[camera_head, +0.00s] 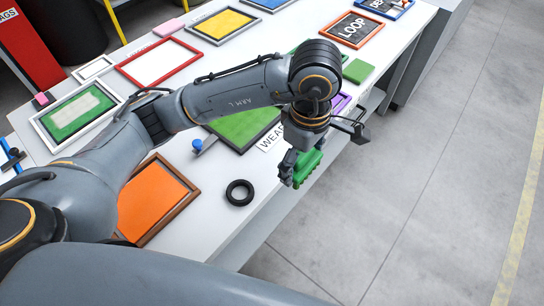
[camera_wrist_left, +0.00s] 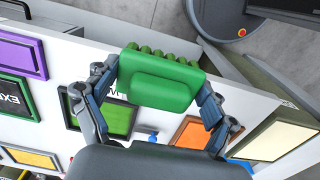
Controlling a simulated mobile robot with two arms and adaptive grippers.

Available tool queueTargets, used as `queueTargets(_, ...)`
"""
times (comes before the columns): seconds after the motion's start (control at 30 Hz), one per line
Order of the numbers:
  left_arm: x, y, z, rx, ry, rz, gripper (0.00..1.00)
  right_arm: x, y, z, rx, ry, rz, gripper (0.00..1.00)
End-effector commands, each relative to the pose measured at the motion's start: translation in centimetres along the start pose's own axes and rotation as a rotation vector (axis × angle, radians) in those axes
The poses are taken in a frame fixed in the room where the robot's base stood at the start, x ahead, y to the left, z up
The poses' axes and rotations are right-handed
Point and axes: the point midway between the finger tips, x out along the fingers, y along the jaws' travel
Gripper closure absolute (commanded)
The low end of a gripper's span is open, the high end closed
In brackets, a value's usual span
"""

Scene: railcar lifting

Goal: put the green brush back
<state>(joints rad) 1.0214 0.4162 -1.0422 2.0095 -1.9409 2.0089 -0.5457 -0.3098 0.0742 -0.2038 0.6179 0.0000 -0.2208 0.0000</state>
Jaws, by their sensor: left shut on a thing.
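A green brush (camera_head: 308,165) is held in my left gripper (camera_head: 297,168), above the front edge of the white table. In the left wrist view the green brush (camera_wrist_left: 158,80) sits between the two fingers of my left gripper (camera_wrist_left: 155,95), one on each side. Its bumpy side faces away from the wrist. A green panel in a dark frame (camera_head: 243,125) lies on the table, partly hidden by my left arm; it also shows in the left wrist view (camera_wrist_left: 118,120). My right gripper is not in view.
The white table (camera_head: 225,222) holds several framed panels, including an orange one (camera_head: 150,200) and a red-framed white one (camera_head: 160,62). A black ring (camera_head: 239,192) lies near the front edge. A green block (camera_head: 357,71) lies farther back. The floor (camera_head: 430,180) is clear.

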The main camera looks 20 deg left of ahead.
Motion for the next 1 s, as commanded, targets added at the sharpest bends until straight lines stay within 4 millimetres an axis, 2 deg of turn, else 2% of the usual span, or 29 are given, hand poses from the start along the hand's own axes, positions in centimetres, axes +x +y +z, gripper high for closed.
queueTargets(0.03, 0.3, 0.4, -0.7, -0.007, -0.001, -0.004, 0.45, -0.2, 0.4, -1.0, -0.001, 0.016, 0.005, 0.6)
queueTargets(0.1, 1.0, 1.2, -1.9, -0.01, -0.002, -0.006, 0.45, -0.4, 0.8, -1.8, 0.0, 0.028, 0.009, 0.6)
queueTargets(0.2, 2.1, 2.5, -4.1, -0.01, -0.002, -0.008, 0.45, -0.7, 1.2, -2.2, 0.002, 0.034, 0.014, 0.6)
queueTargets(0.37, 3.7, 4.6, -7.5, -0.009, 0.001, -0.008, 0.45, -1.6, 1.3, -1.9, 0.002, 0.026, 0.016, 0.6)
queueTargets(0.5, 6.6, 5.8, -9.2, -0.005, -0.001, -0.007, 0.45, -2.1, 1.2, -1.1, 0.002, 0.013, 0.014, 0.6)
queueTargets(0.7, 8.8, 6.8, -10.6, -0.002, -0.001, -0.003, 0.45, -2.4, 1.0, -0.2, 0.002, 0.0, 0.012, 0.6)
queueTargets(0.87, 10.1, 7.2, -11.2, -0.002, -0.001, -0.006, 0.45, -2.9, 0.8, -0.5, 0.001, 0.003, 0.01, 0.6)
queueTargets(1.0, 11.9, 7.1, -11.1, -0.002, -0.003, -0.005, 0.45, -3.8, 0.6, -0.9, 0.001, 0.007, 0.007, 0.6)
